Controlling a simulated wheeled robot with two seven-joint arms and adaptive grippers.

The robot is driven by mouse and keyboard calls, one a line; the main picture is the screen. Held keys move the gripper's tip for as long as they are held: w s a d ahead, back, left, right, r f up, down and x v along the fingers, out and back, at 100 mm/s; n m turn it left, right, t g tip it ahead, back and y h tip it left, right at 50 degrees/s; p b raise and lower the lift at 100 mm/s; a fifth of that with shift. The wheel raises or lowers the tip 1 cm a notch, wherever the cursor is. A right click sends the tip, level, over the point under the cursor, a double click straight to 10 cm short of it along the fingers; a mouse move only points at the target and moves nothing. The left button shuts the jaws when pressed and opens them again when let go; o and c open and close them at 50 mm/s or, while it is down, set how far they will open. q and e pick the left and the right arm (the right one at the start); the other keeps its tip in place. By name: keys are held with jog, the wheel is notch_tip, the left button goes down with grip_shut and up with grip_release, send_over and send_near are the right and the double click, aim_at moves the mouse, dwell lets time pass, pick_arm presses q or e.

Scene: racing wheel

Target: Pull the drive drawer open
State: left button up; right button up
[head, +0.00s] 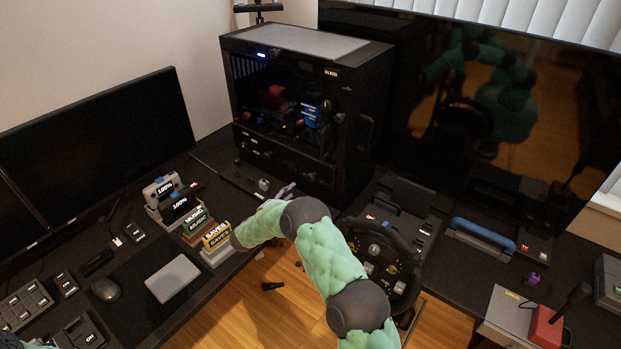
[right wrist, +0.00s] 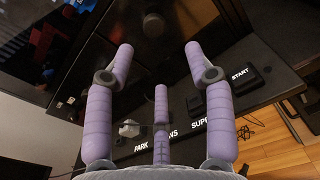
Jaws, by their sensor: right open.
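The black computer tower (head: 300,110) stands at the back centre of the desk in the head view. Its lower front has a dark panel (head: 268,152) with small pale marks; I cannot tell for sure whether this is the drive drawer or whether it is shut. My right gripper (head: 285,190) is in front of the tower's base, partly hidden behind my own green arm. In the right wrist view its purple fingers (right wrist: 159,56) are spread with nothing between them, and the tower's dark front lies beyond. My left gripper is not in view.
A labelled switch strip (right wrist: 190,118) lies below the fingers in the right wrist view. A racing wheel (head: 380,262) stands right of my arm. Labelled cartridges (head: 195,220) stand to the left. A large dark screen (head: 500,100) fills the back right, and a monitor (head: 90,150) stands left.

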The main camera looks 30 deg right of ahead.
aim_at(309, 179)
jog(key=x, duration=0.3)
jog(key=b+x, duration=0.1)
jog(key=x, duration=0.3)
jog(key=b+x, duration=0.1)
jog(key=x, duration=0.2)
jog(key=shift+w+d+r, duration=0.3)
jog(key=shift+w+r, duration=0.05)
jog(key=shift+r, duration=0.05)
grip_shut()
